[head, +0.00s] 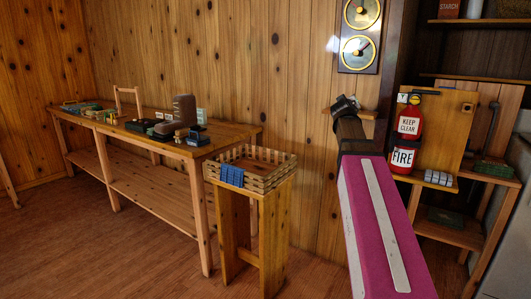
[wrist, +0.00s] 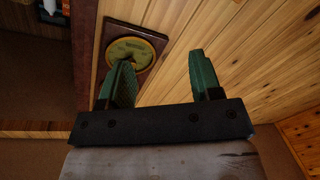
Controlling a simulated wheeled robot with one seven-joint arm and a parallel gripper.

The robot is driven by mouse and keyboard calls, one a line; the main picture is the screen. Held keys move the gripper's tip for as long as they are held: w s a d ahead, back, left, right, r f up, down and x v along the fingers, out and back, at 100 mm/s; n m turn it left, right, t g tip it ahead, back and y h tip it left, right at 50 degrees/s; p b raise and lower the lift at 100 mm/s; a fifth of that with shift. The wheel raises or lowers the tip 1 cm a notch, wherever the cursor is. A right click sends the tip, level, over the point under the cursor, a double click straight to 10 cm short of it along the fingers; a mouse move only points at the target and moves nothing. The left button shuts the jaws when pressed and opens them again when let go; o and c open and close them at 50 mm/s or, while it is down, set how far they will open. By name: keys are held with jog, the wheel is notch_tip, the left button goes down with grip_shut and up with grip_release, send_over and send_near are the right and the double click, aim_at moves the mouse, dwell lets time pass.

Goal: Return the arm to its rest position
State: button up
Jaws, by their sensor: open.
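My gripper shows in the wrist view (wrist: 158,82), with two green fingers spread apart on a dark bar. Nothing is between the fingers; behind them are the plank wall and a round gauge. In the head view my arm, with a magenta link, reaches up and away at right of centre, ending in a dark part in front of the wall. The gripper's fingers cannot be made out in the head view.
A long wooden table (head: 215,144) with a boot (head: 182,112) stands at left. A slatted crate (head: 282,178) sits on a small stand. A gauge panel (head: 345,60) hangs on the wall. A fire extinguisher (head: 405,140) and shelves are at right. Floor at left front is clear.

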jog(key=s+a+f+m+g+y, duration=0.1)
jog(key=s+a+f+g, duration=0.15)
jog(key=f, duration=0.85)
jog(key=s+a+f+g+y, duration=0.1)
jog(key=s+f+g, duration=0.15)
jog(key=f, duration=0.75)
jog(key=s+a+f+m+g+y, duration=0.1)
jog(key=s+a+f+g, duration=0.15)
jog(key=f, duration=0.85)
jog(key=s+a+f+g+y, duration=0.2)
jog(key=s+a+f+g, duration=0.2)
jog(key=s+f, duration=0.6)
jog(key=s+a+f+g+y, duration=0.2)
jog(key=s+a+f+g, duration=0.2)
jog(key=s+f, duration=0.6)
notch_tip(320, 180, down, 4)
jog(key=shift+a+r, duration=0.25)
jog(key=shift+a, duration=0.15)
